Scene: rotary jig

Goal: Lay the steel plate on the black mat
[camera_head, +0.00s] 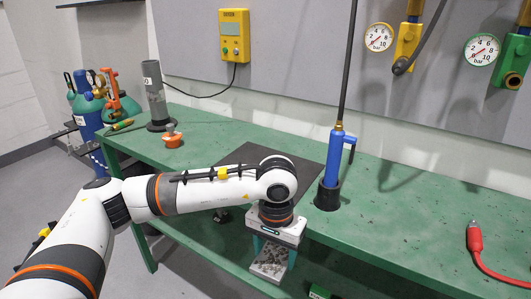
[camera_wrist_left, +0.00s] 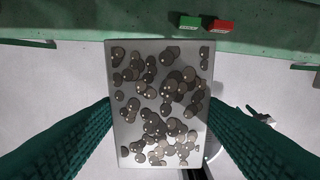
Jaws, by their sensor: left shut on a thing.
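The steel plate (camera_wrist_left: 160,138) is a grey rectangle covered with dark round spots. My left gripper (camera_head: 273,256) is shut on it, with a green finger against each long side in the left wrist view. In the head view the plate (camera_head: 268,268) hangs below the gripper, by the front edge of the green bench. The black mat (camera_head: 240,154) lies on the bench behind my left wrist, which hides part of it. No object shows on its visible part. My right gripper is not in view.
A blue cylinder tool (camera_head: 333,160) stands in a black holder on the bench (camera_head: 420,215), right of the mat. An orange-red knobbed piece (camera_head: 173,139) and a grey cylinder (camera_head: 156,95) stand left. A red connector (camera_head: 474,238) lies right. The wrist view shows green (camera_wrist_left: 190,22) and red (camera_wrist_left: 221,27) blocks.

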